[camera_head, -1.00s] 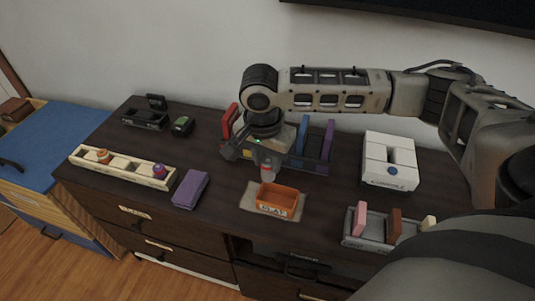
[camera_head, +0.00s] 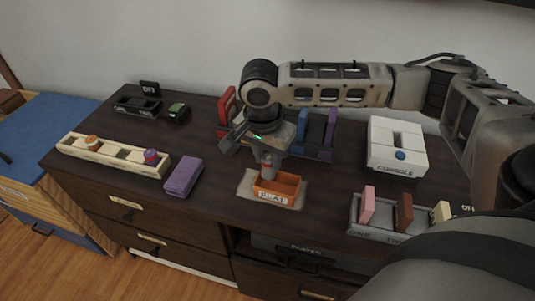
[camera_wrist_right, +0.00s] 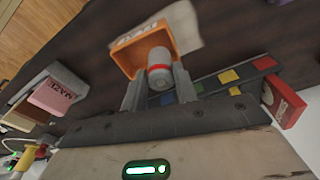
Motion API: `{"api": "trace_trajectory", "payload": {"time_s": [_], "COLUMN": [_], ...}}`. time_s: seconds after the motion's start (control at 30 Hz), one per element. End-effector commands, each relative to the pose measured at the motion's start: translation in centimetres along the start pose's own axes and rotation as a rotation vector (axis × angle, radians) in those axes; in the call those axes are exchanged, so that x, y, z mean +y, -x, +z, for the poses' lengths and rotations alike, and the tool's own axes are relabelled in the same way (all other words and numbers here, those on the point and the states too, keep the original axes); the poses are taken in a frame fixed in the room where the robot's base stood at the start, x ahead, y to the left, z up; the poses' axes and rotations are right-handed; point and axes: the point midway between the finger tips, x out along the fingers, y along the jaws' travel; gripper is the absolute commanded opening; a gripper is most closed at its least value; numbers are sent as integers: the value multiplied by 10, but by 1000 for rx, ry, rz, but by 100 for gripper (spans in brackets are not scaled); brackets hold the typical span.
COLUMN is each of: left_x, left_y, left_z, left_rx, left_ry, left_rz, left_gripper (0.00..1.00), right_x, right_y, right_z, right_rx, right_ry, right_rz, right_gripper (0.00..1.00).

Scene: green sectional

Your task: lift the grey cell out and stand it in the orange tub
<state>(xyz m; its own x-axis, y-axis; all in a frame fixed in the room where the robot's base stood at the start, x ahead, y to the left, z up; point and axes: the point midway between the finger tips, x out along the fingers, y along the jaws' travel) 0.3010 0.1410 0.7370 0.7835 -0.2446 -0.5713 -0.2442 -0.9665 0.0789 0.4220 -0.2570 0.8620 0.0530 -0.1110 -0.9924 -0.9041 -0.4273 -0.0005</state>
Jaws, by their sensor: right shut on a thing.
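The grey cell (camera_head: 267,171) is a small upright cylinder with a red band. My right gripper (camera_head: 266,157) is shut on it, and the fingers flank the cell (camera_wrist_right: 160,72) in the right wrist view. The orange tub (camera_head: 290,195) has a white label that seems to read FLAT and sits on a pale mat (camera_head: 247,190). The cell is at the left part of the tub's opening, its far end overlapping the tub (camera_wrist_right: 128,48) in the right wrist view. I cannot tell whether it touches the tub floor. My left gripper is not in view.
Behind the gripper stands a rack (camera_head: 318,150) with red, blue and purple upright pieces. A white console (camera_head: 397,150) and a grey holder (camera_head: 380,229) stand right. A cream tray (camera_head: 118,157), purple block (camera_head: 184,176) and black device (camera_head: 138,106) lie left.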

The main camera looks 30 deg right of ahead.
Motion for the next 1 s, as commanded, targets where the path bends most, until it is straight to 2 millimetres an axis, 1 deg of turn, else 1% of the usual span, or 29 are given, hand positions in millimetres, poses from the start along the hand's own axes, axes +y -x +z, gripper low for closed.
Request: {"api": "trace_trajectory", "payload": {"time_s": [0.53, 0.73, 1.0], "left_x": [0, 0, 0], "left_y": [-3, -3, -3], "left_z": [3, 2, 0], "left_rx": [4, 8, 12], "left_ry": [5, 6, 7], "left_rz": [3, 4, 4], "left_gripper": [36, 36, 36], "right_x": [0, 0, 0], "right_y": [-32, -39, -41], "right_z": [4, 5, 6], "right_rx": [-1, -1, -1], "right_ry": [1, 1, 1], "right_rz": [0, -1, -1], "right_gripper": [3, 3, 3]}}
